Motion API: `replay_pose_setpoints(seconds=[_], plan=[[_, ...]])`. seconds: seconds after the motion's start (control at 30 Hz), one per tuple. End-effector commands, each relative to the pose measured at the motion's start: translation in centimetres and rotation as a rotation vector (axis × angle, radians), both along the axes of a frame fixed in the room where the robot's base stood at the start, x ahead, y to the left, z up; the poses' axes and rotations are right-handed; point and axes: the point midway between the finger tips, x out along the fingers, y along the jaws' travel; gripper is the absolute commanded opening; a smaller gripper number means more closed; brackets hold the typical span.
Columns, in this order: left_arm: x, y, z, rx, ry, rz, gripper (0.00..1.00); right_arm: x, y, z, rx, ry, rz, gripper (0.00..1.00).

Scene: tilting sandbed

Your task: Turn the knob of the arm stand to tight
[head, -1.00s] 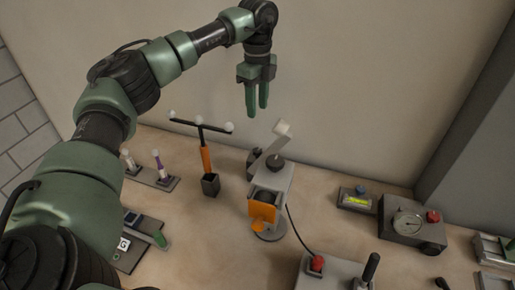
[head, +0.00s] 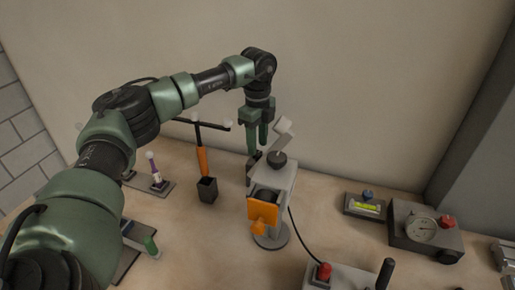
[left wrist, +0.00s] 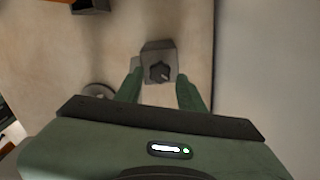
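The arm stand shows in the left wrist view as a grey block (left wrist: 157,50) with a dark round knob (left wrist: 159,73) on it. In the head view, its small dark block (head: 252,172) is partly hidden behind the orange-fronted grey device. My left gripper (head: 257,150) points down just above and behind that device, by the block. In the left wrist view my left gripper (left wrist: 160,76) is open, with one finger on each side of the knob and nothing held. I cannot tell whether the fingers touch it. The right gripper is not in view.
The grey device with an orange front (head: 263,212) stands close in front of the gripper. A T-shaped post (head: 203,160) stands to its left. A gauge box (head: 425,231) and a level (head: 366,207) are at right. A wall rises close behind.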

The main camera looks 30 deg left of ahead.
Motion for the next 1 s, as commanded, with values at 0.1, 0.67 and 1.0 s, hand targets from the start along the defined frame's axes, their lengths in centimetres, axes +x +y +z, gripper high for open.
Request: replay_pose_setpoints(seconds=[0.1,0.67,1.0], plan=[[0.0,0.0,-1.5,0.0,0.001,0.0,0.39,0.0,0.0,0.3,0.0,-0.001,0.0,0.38],[0.0,0.0,-2.5,0.0,-0.001,0.0,0.0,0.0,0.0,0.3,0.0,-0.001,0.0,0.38],[0.0,0.0,-2.5,-0.001,-0.001,-0.039,0.0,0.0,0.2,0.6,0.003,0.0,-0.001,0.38]])
